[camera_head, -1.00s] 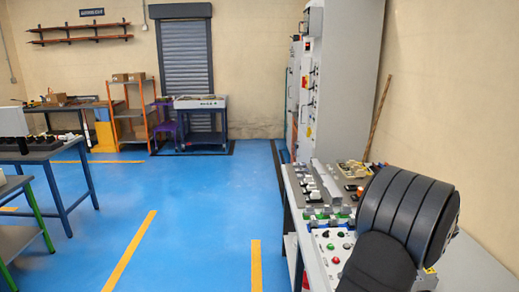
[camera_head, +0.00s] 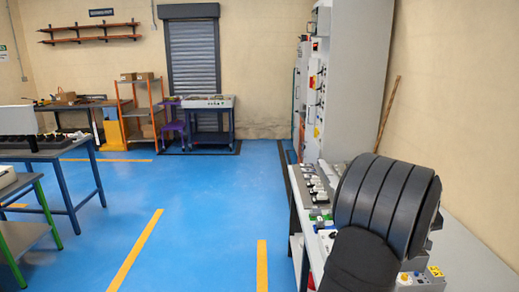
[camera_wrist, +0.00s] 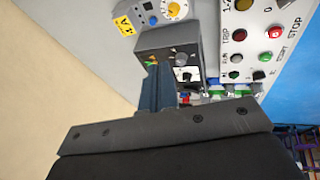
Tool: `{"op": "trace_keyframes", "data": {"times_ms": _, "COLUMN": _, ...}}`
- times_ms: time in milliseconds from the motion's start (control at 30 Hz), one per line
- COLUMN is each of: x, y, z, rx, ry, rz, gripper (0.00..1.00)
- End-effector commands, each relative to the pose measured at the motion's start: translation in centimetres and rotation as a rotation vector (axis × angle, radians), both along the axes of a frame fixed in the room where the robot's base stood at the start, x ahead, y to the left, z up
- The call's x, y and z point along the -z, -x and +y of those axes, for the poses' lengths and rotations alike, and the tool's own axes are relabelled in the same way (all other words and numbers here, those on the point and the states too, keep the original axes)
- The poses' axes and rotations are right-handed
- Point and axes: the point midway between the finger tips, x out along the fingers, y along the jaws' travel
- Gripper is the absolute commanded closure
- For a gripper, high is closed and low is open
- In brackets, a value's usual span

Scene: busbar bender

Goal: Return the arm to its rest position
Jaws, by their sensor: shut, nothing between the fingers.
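My gripper (camera_wrist: 157,88) shows in the wrist view with its two dark fingers together and nothing between them. Its fingertips are in front of a dark grey box with knobs (camera_wrist: 182,50); I cannot tell whether they touch it. In the head view my dark, ribbed arm bulks large at the lower right, over the workbench (camera_head: 460,262). The gripper itself does not show there.
A control panel with coloured push buttons (camera_wrist: 262,42) lies beside the grey box. In the head view a tall grey cabinet (camera_head: 345,80) stands behind the bench, against the wall. The blue floor (camera_head: 200,215) to the left is clear. Worktables (camera_head: 60,157) stand at the far left.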

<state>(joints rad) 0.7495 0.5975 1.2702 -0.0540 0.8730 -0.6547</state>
Motion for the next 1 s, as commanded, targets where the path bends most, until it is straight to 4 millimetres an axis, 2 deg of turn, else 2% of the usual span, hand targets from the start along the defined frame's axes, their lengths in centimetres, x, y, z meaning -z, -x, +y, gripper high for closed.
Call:
{"op": "trace_keyframes", "data": {"times_ms": 133, "x": -1.3, "y": 0.7, "z": 0.1, "rx": -0.087, "ry": 0.07, "rz": 0.102, "gripper": 1.0}}
{"op": "trace_keyframes", "data": {"times_ms": 200, "x": 0.6, "y": 0.5, "z": -0.6, "rx": -0.083, "ry": 0.064, "rz": 0.104, "gripper": 1.0}}
{"op": "trace_keyframes", "data": {"times_ms": 633, "x": 8.6, "y": -1.2, "z": -3.5, "rx": -0.081, "ry": 0.063, "rz": 0.096, "gripper": 1.0}}
{"op": "trace_keyframes", "data": {"times_ms": 700, "x": 6.5, "y": -1.0, "z": -2.9, "rx": -0.081, "ry": 0.07, "rz": 0.091, "gripper": 1.0}}
{"op": "trace_keyframes", "data": {"times_ms": 1000, "x": 1.6, "y": 0.1, "z": -1.0, "rx": -0.081, "ry": 0.067, "rz": 0.094, "gripper": 1.0}}
